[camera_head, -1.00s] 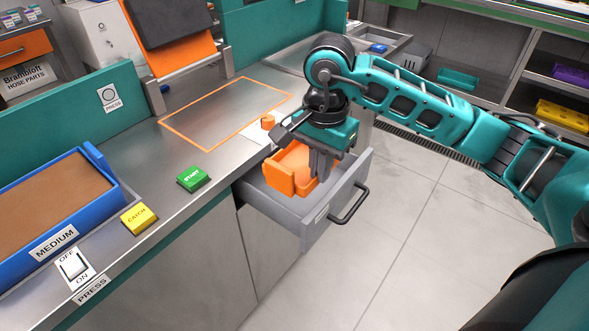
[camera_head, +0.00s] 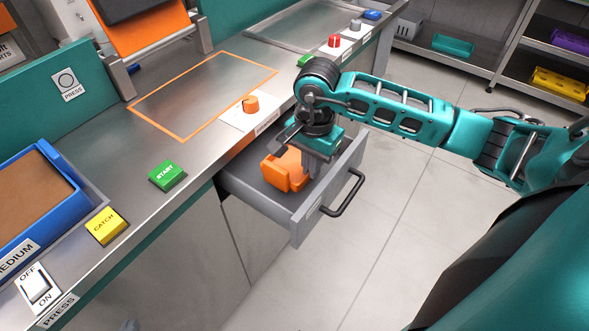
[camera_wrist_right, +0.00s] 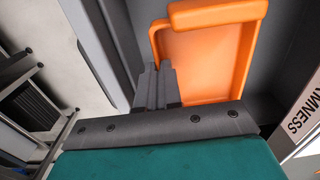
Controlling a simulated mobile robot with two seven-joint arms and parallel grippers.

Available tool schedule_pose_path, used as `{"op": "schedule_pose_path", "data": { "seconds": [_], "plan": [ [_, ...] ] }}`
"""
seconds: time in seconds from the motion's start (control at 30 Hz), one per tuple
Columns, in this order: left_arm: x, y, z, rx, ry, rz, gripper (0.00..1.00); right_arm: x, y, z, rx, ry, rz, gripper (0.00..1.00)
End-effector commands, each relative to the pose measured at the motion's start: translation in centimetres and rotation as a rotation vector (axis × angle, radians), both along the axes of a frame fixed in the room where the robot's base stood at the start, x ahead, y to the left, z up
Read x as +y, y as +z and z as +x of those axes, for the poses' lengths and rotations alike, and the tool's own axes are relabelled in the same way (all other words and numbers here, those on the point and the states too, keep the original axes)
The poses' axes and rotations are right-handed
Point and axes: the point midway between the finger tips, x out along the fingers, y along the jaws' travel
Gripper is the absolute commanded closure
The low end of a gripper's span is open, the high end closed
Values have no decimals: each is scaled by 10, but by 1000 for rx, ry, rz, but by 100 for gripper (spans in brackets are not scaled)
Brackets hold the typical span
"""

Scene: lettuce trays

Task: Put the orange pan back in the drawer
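The orange pan (camera_head: 285,171) is inside the open grey drawer (camera_head: 295,218), low between its walls. My right gripper (camera_head: 311,172) reaches down into the drawer at the pan's right side. In the right wrist view, the fingers (camera_wrist_right: 157,85) are close together at the edge of the pan (camera_wrist_right: 205,60), shut on its side wall. The fingertips are partly hidden, and I cannot tell if the pan's underside touches the drawer floor. My left gripper is not clearly in view.
The drawer handle (camera_head: 343,195) sticks out over the floor. Above the drawer, the counter carries an orange knob (camera_head: 251,104), a green START button (camera_head: 167,175), a yellow CATCH button (camera_head: 106,226) and a blue tray (camera_head: 62,190). The orange-outlined counter area (camera_head: 200,100) is clear.

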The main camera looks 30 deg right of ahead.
Motion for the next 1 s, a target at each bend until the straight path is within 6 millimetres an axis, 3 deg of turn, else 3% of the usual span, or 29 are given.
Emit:
{"op": "schedule_pose_path", "data": {
  "seconds": [0.03,0.2,0.53,0.63,1.0],
  "plan": [
    [-1,-1,0,0,-3,-1,100,1,-12,-1,3,-1,2,100],
    [-5,2,1,-4,-9,-6,100,0,-28,0,-1,0,0,100],
    [-4,3,3,-9,-8,-7,100,17,-29,38,-4,-1,4,100],
    [-4,2,4,-10,-7,-6,100,16,-40,37,2,0,1,100],
    [-3,-1,5,-9,-5,-5,100,15,-44,37,-1,1,-1,100]
  ]
}}
